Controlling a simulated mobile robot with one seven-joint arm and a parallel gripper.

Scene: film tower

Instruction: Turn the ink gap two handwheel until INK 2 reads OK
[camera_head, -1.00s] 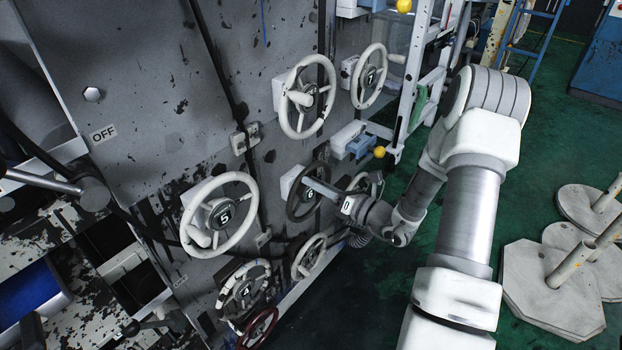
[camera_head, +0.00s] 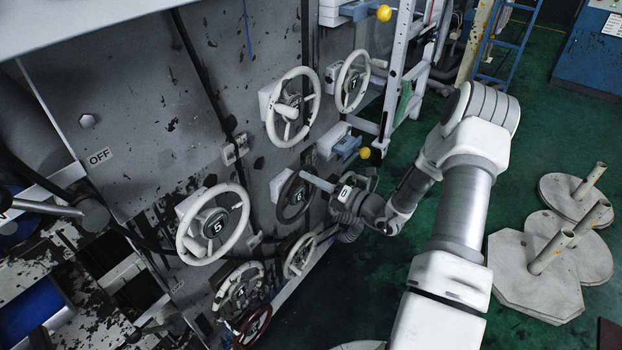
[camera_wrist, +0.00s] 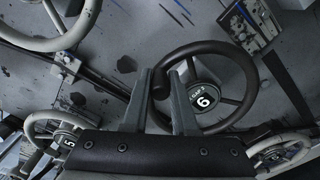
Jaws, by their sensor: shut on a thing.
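The dark handwheel marked 6 (camera_head: 287,205) is mounted on the grey machine side in the head view. In the wrist view the same dark wheel (camera_wrist: 250,92) carries a hub plate with a 6 and small "GAP" lettering; its last character is hard to read. My gripper (camera_head: 307,177) reaches the wheel from the right, at its upper part. In the wrist view my gripper (camera_wrist: 164,82) has its two grey fingers around the dark knob (camera_wrist: 159,84) at the wheel's left side, shut on it. The fingers hide part of the rim. No INK 2 reading is visible.
A white frame (camera_head: 398,75) stands upper right. Grey plates with posts (camera_head: 535,275) lie on the green floor at right.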

